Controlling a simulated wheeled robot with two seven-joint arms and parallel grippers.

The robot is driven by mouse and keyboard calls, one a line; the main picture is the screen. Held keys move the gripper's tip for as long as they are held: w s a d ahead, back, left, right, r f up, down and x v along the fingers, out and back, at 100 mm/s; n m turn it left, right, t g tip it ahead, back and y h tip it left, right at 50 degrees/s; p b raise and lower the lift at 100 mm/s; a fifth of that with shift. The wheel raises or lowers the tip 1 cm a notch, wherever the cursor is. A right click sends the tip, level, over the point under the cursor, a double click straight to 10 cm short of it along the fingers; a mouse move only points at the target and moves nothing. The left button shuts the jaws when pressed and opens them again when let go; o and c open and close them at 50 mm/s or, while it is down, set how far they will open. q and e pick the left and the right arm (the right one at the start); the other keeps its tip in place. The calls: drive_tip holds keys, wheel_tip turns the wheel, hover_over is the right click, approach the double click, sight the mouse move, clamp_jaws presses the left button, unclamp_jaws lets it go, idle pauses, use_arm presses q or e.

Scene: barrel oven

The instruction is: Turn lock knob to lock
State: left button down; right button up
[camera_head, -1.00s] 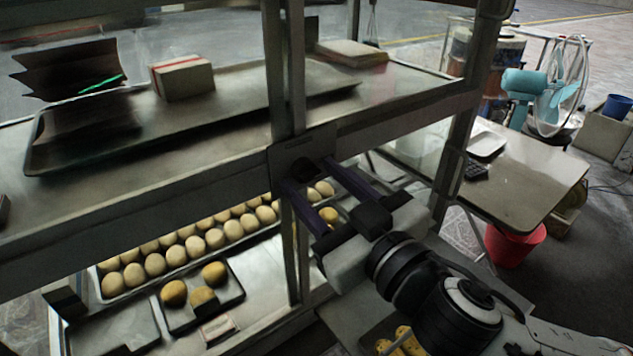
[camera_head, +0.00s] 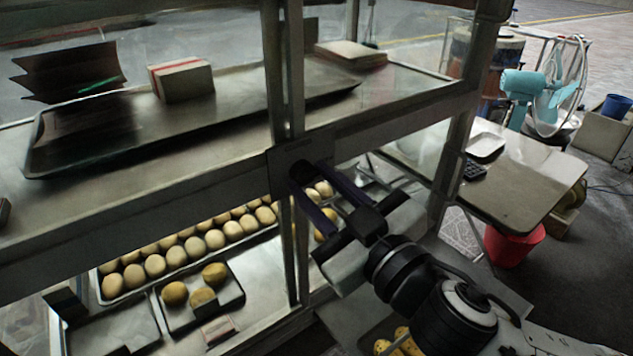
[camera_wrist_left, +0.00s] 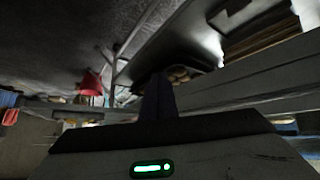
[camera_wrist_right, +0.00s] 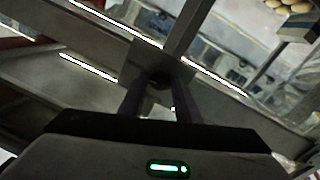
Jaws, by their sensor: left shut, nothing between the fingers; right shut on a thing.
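The lock knob (camera_head: 301,171) is a small dark round knob on a square metal plate (camera_head: 281,161) at the post and rail of the metal and glass cabinet. My right gripper (camera_head: 308,184) is at the plate with its dark fingers shut on the knob. In the right wrist view the knob (camera_wrist_right: 159,78) sits between the two fingertips, which partly hide it. My left gripper (camera_wrist_left: 158,95) shows only in the left wrist view. It is shut and empty, away from the knob, which does not show there.
Behind the glass, a tray of buns (camera_head: 195,244) and a small dark tray (camera_head: 241,293) lie on the lower level. A table (camera_head: 520,190) and red bucket (camera_head: 514,246) stand right.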

drive_tip(key=n+p, duration=0.1)
drive_tip(key=n, duration=0.2)
drive_tip(key=shift+n, duration=0.3)
drive_tip(key=shift+n+p, duration=0.55)
drive_tip(key=shift+n, duration=0.45)
drive_tip(key=n+p, duration=0.1)
drive_tip(key=n, duration=0.2)
drive_tip(key=shift+n+y+p, duration=0.35)
drive_tip(key=shift+n+y, duration=0.05)
drive_tip(key=n+p, duration=0.2)
drive_tip(key=n, duration=0.3)
drive_tip(key=shift+f+y+p, duration=0.1)
drive_tip(key=shift+y+p, duration=0.2)
use_arm(q)
wheel_tip(320, 180, up, 6)
drive_tip(key=a+p, duration=0.1)
drive_tip(key=shift+s, duration=0.35)
use_arm(e)
drive_tip(key=shift+n, duration=1.5)
drive_tip(key=shift+d+f, duration=0.1)
drive_tip(key=shift+f, duration=0.05)
drive_tip(key=o, duration=0.9)
drive_tip(key=shift+o, duration=0.5)
